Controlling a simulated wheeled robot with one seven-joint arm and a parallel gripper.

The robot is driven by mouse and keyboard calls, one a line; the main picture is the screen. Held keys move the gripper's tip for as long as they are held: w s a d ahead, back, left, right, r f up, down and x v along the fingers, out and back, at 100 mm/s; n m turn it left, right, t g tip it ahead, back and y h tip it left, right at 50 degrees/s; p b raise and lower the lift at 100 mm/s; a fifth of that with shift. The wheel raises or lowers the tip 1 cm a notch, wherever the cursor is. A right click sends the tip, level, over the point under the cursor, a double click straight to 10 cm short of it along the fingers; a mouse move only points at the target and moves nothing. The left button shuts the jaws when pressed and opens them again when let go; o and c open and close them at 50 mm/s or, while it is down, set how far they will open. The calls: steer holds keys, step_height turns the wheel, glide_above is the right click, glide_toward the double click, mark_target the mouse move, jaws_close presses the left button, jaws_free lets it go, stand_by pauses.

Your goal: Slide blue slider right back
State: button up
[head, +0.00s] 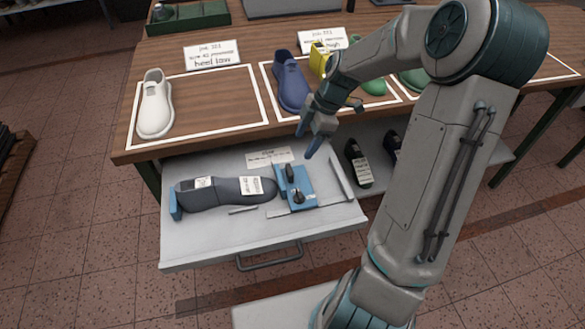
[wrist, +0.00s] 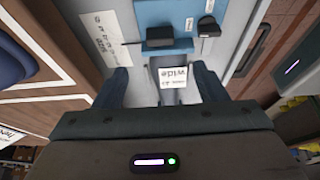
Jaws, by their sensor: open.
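The blue slider (head: 308,184) is a blue block with dark upright knobs, in the open drawer at the right end of a dark grey shoe last (head: 225,192). It also shows at the top of the wrist view (wrist: 180,14), with two black knobs on it. My gripper (head: 309,138) is open and empty, above the back of the drawer, beyond the slider and apart from it. In the wrist view its two dark blue fingers (wrist: 162,84) stand either side of a white label reading "wide" (wrist: 172,77). What bears that label is mostly hidden.
The pulled-out drawer (head: 200,248) has a front handle (head: 270,257), a blue end block (head: 174,204) and a printed card (head: 269,157). The table edge (head: 200,142) overhangs its back. White (head: 155,105) and blue (head: 291,82) lasts stand on the table; black shoes (head: 357,163) lie right of the drawer.

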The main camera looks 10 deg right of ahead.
mark_target(290, 169)
steer(key=x, duration=1.2)
steer(key=shift+f, duration=0.15)
